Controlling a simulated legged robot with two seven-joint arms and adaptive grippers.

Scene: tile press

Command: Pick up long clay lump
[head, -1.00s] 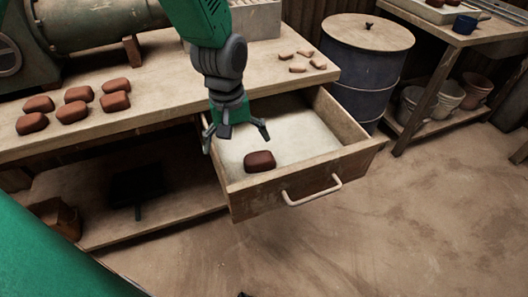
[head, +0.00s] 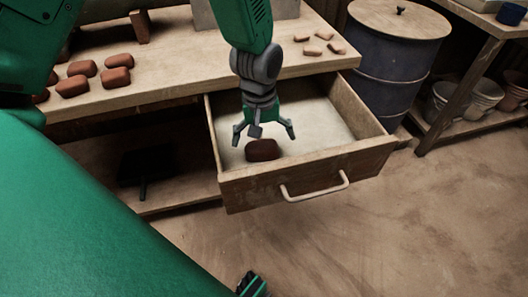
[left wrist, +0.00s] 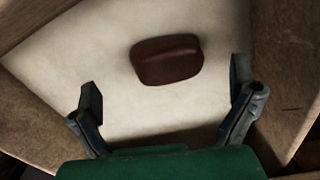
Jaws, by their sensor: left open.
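A dark red-brown clay lump (head: 262,150), a rounded block a little longer than wide, lies in the open drawer near its front wall. In the left wrist view the lump (left wrist: 167,59) lies on the pale drawer floor, beyond the fingertips and between their lines. My left gripper (head: 263,133) is open and empty above the drawer, pointing down, just behind and above the lump. Its spread fingers (left wrist: 163,95) also show in the left wrist view, apart from the lump.
The wooden drawer (head: 312,168) stands pulled out from the bench, its walls around the lump. Several redder lumps (head: 117,77) lie on the bench at left, and several small clay pieces (head: 312,51) behind the drawer. A lidded drum (head: 393,70) stands right of the drawer.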

